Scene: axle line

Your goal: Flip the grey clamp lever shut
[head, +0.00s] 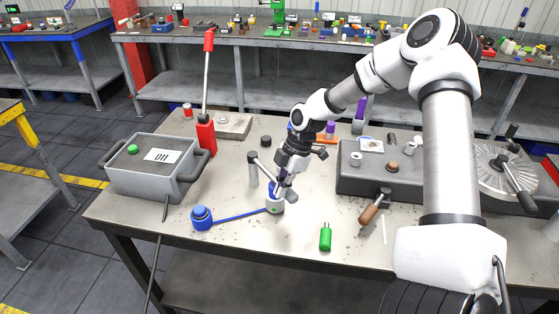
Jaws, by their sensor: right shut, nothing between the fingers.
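My right gripper (279,189) reaches down over the middle of the table, fingers shut with nothing between them. Beside it, on its left, stands a grey upright post (253,174). A thin grey lever (265,170) with a dark tip slants from near the post's top toward the gripper; I take this for the clamp lever. The gripper hides its lower end, so I cannot tell whether they touch. My left gripper is not in view.
A grey oil box (151,180) and a tall red-handled lever (206,127) stand at left. A grey machine block (375,181) with a wooden handle (371,211) lies right. A green bottle-like piece (325,238) is near the front.

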